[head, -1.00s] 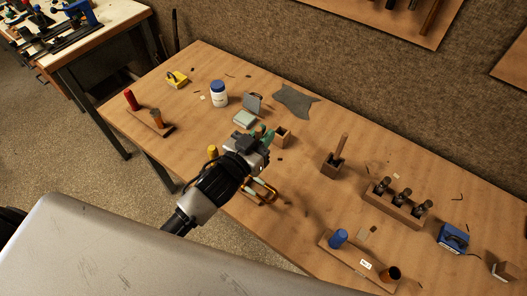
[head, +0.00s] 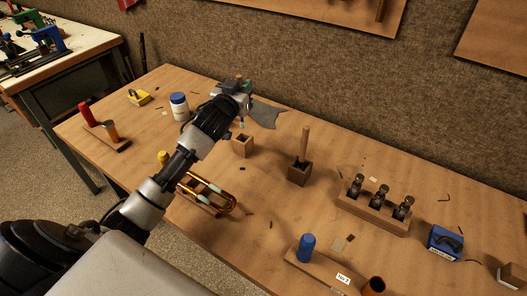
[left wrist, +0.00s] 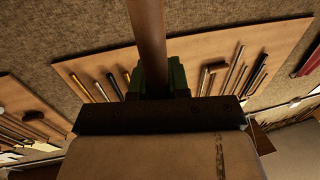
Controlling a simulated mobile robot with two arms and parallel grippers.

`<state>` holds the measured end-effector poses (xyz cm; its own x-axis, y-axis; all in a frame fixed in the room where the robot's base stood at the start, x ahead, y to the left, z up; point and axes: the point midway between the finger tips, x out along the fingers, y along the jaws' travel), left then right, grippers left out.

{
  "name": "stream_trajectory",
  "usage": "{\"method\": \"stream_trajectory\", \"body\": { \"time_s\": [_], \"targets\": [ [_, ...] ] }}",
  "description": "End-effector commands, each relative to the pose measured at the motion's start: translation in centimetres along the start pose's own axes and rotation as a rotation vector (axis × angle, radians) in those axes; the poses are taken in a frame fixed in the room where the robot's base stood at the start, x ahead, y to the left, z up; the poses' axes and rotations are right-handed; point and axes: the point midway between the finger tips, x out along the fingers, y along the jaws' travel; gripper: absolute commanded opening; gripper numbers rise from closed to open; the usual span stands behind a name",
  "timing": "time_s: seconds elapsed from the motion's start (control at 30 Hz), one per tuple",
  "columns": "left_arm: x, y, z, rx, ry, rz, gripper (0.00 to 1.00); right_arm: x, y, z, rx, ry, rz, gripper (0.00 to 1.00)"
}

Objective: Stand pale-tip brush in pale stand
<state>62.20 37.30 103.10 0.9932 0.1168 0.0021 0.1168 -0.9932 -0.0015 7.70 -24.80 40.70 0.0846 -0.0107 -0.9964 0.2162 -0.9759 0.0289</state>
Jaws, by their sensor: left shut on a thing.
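My left gripper (head: 240,88) is shut on a brush, whose brown handle (left wrist: 148,40) runs between the green fingertips in the left wrist view. In the head view the arm hides most of the brush. A small pale bit (head: 241,124), seemingly its tip, shows below the gripper and looks just above the pale stand. The pale stand (head: 243,146) is a small open wooden box on the bench and looks empty. A darker stand (head: 299,174) to its right holds an upright wooden handle (head: 305,142). My right gripper is out of view.
A wooden rack (head: 372,213) with several dark pieces stands right. A blue cup (head: 306,248) is in front.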

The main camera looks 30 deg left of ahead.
Motion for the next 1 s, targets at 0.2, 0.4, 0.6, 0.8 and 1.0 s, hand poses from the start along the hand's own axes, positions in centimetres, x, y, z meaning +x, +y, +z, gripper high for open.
{"method": "stream_trajectory", "body": {
  "time_s": [0.2,0.4,0.6,0.8,1.0],
  "targets": [
    [0.0,-0.1,4.2,-0.003,-0.007,-0.004,0.0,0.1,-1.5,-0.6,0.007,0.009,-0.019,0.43],
    [0.0,-0.1,5.9,-0.002,-0.004,-0.003,0.0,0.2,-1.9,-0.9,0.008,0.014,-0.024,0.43],
    [0.0,-0.1,8.6,-0.002,-0.007,-0.003,0.0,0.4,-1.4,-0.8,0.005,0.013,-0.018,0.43],
    [0.0,-0.1,9.4,0.0,-0.002,-0.002,0.0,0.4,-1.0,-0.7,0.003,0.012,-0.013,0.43],
    [0.0,-0.1,9.7,0.0,-0.003,-0.002,0.0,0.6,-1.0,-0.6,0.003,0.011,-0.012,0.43]
  ]
}}
